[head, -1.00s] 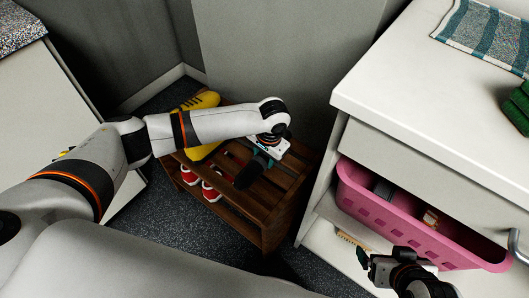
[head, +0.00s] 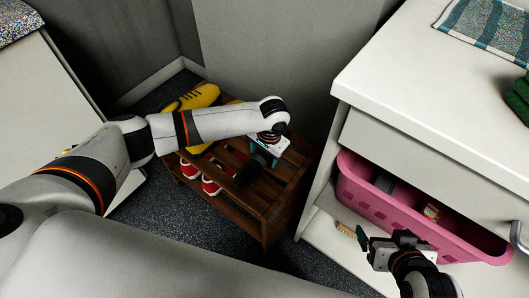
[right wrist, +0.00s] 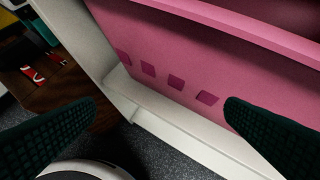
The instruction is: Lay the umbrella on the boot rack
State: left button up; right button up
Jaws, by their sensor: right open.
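The boot rack (head: 285,190), a slatted brown wooden stand, sits at the centre of the head view. A dark, short shape that looks like the folded umbrella (head: 248,172) lies at its top slats, under my left gripper (head: 264,156). Teal fingers show on either side of it; their grip and the umbrella's far end are hidden by the hand. My right gripper (head: 382,246) is open and empty, in front of the pink basket. In the right wrist view its fingers (right wrist: 160,120) are wide apart, with the rack's edge (right wrist: 75,90) at left.
Yellow shoes (head: 195,98) are at the rack's left end and red shoes (head: 205,180) on its lower shelf. The cabinet top (head: 410,85) holds a striped cloth (head: 485,35).

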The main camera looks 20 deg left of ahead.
pick_arm(q)
jog(key=r, duration=0.1)
jog(key=r+p, duration=0.1)
jog(key=r, duration=0.1)
jog(key=r+p, duration=0.1)
jog(key=r, duration=0.1)
jog(key=shift+s+d, duration=0.1)
jog(key=shift+d, duration=0.2)
notch_tip(320, 180, up, 7)
jog(key=p, duration=0.2)
jog(key=shift+s+d, duration=0.15)
jog(key=shift+d, duration=0.3)
pick_arm(e)
jog(key=s+d+f+g+h, duration=0.1)
jog(key=s+d+f+g, duration=0.1)
jog(key=s+g, duration=0.3)
jog(key=shift+s+d+f, duration=0.2)
jog(key=shift+s, duration=0.8)
